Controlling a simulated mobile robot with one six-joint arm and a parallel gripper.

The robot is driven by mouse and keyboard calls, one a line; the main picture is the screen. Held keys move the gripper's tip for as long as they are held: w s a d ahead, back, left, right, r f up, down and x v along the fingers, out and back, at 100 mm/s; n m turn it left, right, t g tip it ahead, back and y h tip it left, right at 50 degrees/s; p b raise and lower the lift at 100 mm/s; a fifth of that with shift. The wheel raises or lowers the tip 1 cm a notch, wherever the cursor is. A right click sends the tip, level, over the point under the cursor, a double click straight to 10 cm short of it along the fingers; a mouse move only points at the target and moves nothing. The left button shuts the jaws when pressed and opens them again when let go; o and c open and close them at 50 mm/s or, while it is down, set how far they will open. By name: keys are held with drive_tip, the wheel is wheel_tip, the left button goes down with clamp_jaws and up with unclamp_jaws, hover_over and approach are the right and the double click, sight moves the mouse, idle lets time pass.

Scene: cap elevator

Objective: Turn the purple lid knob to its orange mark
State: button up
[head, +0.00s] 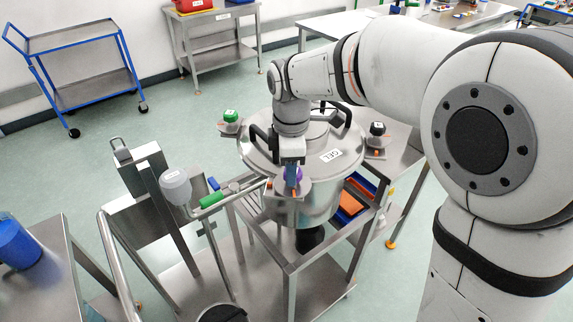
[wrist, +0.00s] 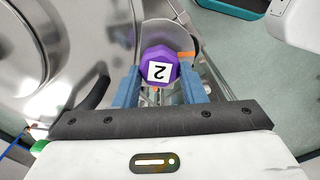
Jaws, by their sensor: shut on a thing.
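The purple lid knob (wrist: 159,66) carries a white label with a 2 and sits at the rim of the steel vessel's lid (wrist: 75,30). My gripper (wrist: 160,82) has its two blue fingers on either side of the knob, shut on it. An orange mark (wrist: 187,53) shows just right of the knob in the wrist view. In the head view my gripper (head: 292,178) points down at the near edge of the lid (head: 262,140), and only a bit of the purple knob (head: 299,174) shows behind the fingers.
A green knob (head: 230,116) and a black knob (head: 377,129) stand on the lid's other brackets. Black handles (head: 258,137) rise from the lid. A steel stand with a grey-white cup (head: 175,186) and a green-gripped lever (head: 213,199) is close on the left.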

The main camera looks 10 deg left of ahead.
drive_tip(key=shift+w+d+m, duration=0.1)
drive_tip(key=shift+d+m, duration=0.05)
drive_tip(key=shift+m, duration=0.25)
drive_tip(key=m, duration=0.3)
drive_tip(key=shift+d+m, duration=0.1)
drive_tip(key=shift+m, duration=0.3)
drive_tip(key=m, duration=0.5)
drive_tip(key=shift+m, duration=0.3)
drive_tip(key=m, duration=0.5)
drive_tip(key=shift+f, duration=0.1)
drive_tip(key=m, duration=0.5)
drive_tip(key=shift+d+f, duration=0.1)
drive_tip(key=shift+m, duration=0.4)
drive_tip(key=o, duration=1)
drive_tip(key=shift+r, duration=0.2)
